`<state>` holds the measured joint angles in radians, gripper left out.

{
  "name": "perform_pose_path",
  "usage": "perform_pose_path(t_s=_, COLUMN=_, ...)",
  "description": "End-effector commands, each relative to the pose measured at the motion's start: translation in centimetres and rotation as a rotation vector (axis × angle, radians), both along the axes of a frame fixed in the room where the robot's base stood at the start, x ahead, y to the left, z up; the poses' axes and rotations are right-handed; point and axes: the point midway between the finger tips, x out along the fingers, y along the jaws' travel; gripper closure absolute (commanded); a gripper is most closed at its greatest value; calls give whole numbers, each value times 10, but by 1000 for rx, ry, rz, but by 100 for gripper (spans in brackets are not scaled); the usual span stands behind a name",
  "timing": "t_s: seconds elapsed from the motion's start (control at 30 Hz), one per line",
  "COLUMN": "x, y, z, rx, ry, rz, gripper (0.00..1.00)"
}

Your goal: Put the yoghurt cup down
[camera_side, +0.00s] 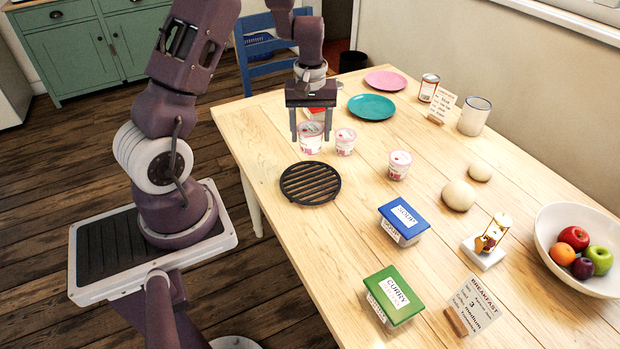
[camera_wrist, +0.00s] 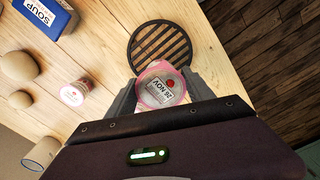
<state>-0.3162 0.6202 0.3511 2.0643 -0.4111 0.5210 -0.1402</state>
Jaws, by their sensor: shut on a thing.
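My gripper (camera_side: 311,138) is shut on a pink-and-white yoghurt cup (camera_side: 310,146), held upright between its two fingers. In the wrist view the held cup (camera_wrist: 163,86) shows a pale lid with a date label and a red mark. I cannot tell whether its base touches the table. A round black slatted trivet (camera_side: 310,184) lies empty, just in front of the held cup in the side view.
A blue-lidded soup box (camera_side: 403,222) and a green-lidded curry box (camera_side: 394,296) stand to the right of the trivet. A teal plate (camera_side: 371,107) and pink plate (camera_side: 385,81) lie behind. A partly hidden red item (camera_side: 316,113) is behind my gripper. Bare wood surrounds the trivet.

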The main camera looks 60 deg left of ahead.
Motion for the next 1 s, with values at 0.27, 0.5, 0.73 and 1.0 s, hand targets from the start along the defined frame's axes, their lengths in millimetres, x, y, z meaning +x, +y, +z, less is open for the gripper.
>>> perform_pose_path(t_s=0.27, x=-4, y=-6, z=-56, rx=-3, ry=6, rz=-7, gripper=86)
perform_pose_path(t_s=0.5, x=-4, y=-6, z=-97, rx=-3, ry=5, rz=-7, gripper=86)
perform_pose_path(t_s=0.73, x=-3, y=-5, z=-99, rx=0, ry=2, rz=-7, gripper=86)
perform_pose_path(t_s=1.0, x=-3, y=-5, z=-102, rx=-1, ry=3, rz=-7, gripper=18)
